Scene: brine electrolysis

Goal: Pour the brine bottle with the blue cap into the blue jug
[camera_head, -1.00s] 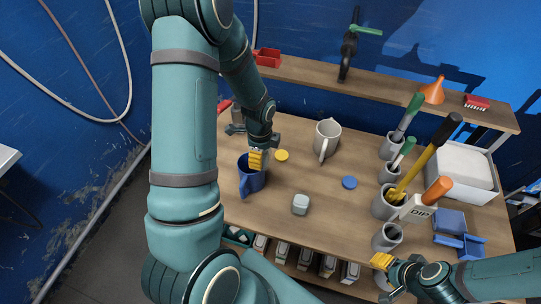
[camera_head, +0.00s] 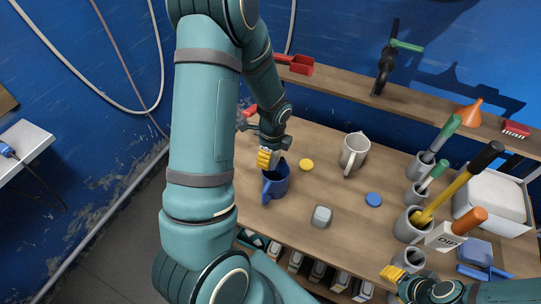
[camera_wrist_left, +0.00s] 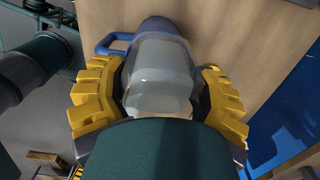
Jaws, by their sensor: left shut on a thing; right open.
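The blue jug (camera_head: 275,183) stands on the wooden table with its handle facing front left. My left gripper (camera_head: 268,158) is right at the jug's rim. In the left wrist view my left gripper (camera_wrist_left: 158,100) is shut on a translucent bottle (camera_wrist_left: 160,75). The bottle's far end is at the mouth of the blue jug (camera_wrist_left: 152,28); I cannot tell whether liquid is flowing. The bottle is hidden in the head view. A round blue cap (camera_head: 373,199) lies loose on the table. My right gripper (camera_head: 393,273) is open at the table's front right.
A yellow cap (camera_head: 306,164) and a white jug (camera_head: 354,150) are behind the blue jug's right side. A small grey-topped container (camera_head: 321,216) stands near the front edge. Grey holders with tools (camera_head: 412,224) and a white bin (camera_head: 490,205) fill the right. A shelf (camera_head: 350,97) runs behind.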

